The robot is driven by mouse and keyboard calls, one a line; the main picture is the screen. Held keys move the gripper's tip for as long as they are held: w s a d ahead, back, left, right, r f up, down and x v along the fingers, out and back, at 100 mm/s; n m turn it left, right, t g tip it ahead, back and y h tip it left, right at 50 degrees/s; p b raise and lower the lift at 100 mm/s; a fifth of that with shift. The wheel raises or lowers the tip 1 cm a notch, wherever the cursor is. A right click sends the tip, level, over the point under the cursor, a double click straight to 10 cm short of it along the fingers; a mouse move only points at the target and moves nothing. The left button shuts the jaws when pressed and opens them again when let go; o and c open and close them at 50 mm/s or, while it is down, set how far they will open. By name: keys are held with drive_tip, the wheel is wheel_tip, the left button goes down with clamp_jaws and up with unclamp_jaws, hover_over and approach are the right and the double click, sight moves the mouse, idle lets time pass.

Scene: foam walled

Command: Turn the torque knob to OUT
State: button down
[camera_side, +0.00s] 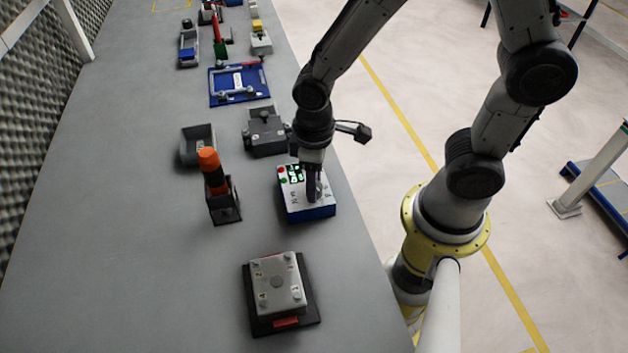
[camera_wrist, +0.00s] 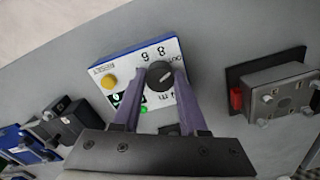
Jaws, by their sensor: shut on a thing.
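The torque controller (camera_side: 296,205) is a box with a white top and blue sides on the grey bench. Its black round torque knob (camera_wrist: 160,76) shows in the wrist view between my fingertips. Numbers and the word OUT ring the knob, upside down there; OUT is at its upper right. A pale mark on the knob is small, and I cannot tell its exact setting. My gripper (camera_side: 313,192) points down over the box, shut on the knob; it also shows in the wrist view (camera_wrist: 163,72). In the side view the gripper hides the knob.
A yellow RESET button (camera_wrist: 109,81) and green displays (camera_wrist: 128,102) share the panel. A grey plate fixture (camera_side: 278,284) stands nearer the camera. An orange-handled tool in a holder (camera_side: 212,175) stands left. A grey block (camera_side: 265,133) stands behind. Bench between them is clear.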

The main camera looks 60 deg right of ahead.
idle(0.4)
drive_tip(key=shift+c, duration=2.2)
unclamp_jaws()
drive_tip(key=shift+r, duration=0.15)
wheel_tip(320, 180, up, 14)
drive_tip(key=shift+f, duration=0.2)
